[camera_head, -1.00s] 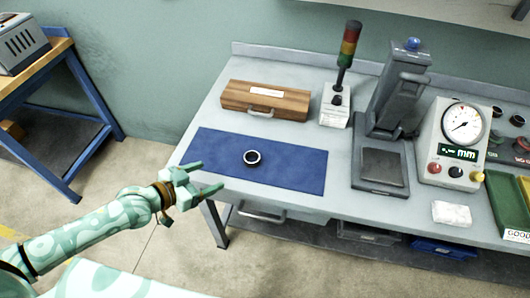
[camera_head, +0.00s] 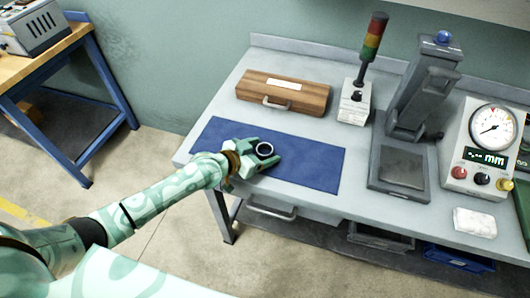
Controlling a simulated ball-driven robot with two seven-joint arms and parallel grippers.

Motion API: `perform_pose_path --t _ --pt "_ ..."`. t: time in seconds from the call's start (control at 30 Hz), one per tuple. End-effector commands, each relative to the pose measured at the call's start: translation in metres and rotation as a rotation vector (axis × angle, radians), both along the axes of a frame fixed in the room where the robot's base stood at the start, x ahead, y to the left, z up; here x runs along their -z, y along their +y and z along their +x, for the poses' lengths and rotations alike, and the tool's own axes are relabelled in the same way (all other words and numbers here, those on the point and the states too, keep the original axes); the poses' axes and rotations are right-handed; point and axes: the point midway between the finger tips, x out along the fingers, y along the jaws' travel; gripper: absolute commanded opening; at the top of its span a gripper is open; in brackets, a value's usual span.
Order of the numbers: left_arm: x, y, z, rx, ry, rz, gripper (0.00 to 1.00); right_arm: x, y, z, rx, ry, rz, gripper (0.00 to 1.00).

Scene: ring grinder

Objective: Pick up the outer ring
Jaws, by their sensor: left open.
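The outer ring (camera_head: 265,149) is a small dark ring with a pale inner edge, lying on the blue mat (camera_head: 315,170). My left gripper (camera_head: 263,155) is open over the mat, with its fingers around the near part of the ring or just beside it. Part of the ring's outer side is hidden by the fingers, so contact cannot be told. My right gripper is not in view.
A wooden case (camera_head: 283,93) stands behind the mat. A signal tower (camera_head: 373,40), a dark grey press (camera_head: 415,110) and a dial gauge box (camera_head: 483,145) stand to the right. A white cloth (camera_head: 474,222) lies near the front edge.

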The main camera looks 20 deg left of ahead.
Motion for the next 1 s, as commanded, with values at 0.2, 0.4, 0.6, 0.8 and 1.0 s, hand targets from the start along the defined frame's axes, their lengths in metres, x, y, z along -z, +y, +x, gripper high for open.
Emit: perform_pose_path --t 0.2,0.4,0.6,0.8,1.0 --pt "0.003 -0.004 0.005 0.001 0.001 0.001 0.73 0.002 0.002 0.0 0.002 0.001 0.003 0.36" --pt "0.002 -0.003 0.005 0.0 0.0 0.001 0.39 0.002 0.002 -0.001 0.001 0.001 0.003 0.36" --pt "0.002 -0.003 0.005 0.0 -0.001 0.001 0.21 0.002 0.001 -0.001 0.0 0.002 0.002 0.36" --pt "0.0 -0.003 0.005 0.0 -0.001 0.001 0.21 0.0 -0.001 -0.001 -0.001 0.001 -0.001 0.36" --pt "-0.024 -0.004 0.005 0.002 -0.003 0.0 0.21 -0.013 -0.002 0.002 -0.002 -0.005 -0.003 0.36"
